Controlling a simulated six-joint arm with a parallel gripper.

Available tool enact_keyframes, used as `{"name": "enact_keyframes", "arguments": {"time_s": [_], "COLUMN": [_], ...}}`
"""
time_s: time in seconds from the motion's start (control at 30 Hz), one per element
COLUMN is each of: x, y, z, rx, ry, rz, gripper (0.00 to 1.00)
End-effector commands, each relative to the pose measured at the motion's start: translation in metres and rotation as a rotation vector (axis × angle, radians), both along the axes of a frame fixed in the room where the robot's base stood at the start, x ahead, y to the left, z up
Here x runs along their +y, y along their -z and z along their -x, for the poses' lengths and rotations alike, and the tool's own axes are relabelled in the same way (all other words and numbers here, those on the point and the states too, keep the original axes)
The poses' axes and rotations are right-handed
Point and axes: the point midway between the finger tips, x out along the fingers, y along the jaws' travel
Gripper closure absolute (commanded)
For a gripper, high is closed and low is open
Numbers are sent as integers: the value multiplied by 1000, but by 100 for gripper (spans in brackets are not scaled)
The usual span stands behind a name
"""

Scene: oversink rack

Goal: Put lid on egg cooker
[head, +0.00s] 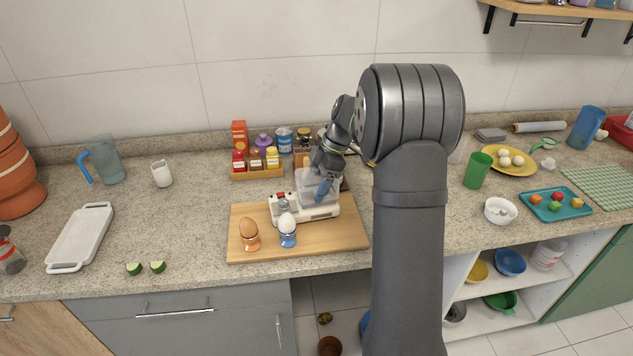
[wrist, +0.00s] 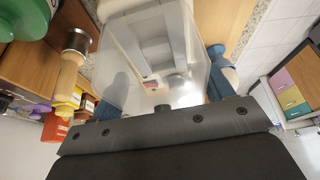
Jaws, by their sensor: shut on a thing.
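The egg cooker (head: 305,211) is a white base on the wooden board, with a control on its left end. The clear lid (head: 312,181) is over the right part of the base. My gripper (head: 324,186) is shut on the lid. In the wrist view, the blue fingers of my gripper (wrist: 165,86) press on opposite sides of the clear box-shaped lid (wrist: 150,45). The white base shows blurred through it. I cannot tell whether the lid's rim touches the base. My gripper hides part of the lid's right side in the head view.
On the wooden board (head: 335,243), a brown egg (head: 248,227) and a white egg (head: 287,222) stand in cups just in front of the cooker. A spice rack (head: 256,174) with bottles is close behind. The counter left of the board is mostly clear.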

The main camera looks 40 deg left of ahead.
Motion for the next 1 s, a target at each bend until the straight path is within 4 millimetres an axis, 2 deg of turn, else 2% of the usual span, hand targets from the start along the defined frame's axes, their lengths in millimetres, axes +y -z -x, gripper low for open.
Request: {"name": "enact_keyframes", "arguments": {"time_s": [0.57, 1.0], "x": [0, 0], "y": [11, 12], "z": [0, 0], "rx": [0, 0], "ry": [0, 0], "rz": [0, 0], "gripper": [50, 50]}}
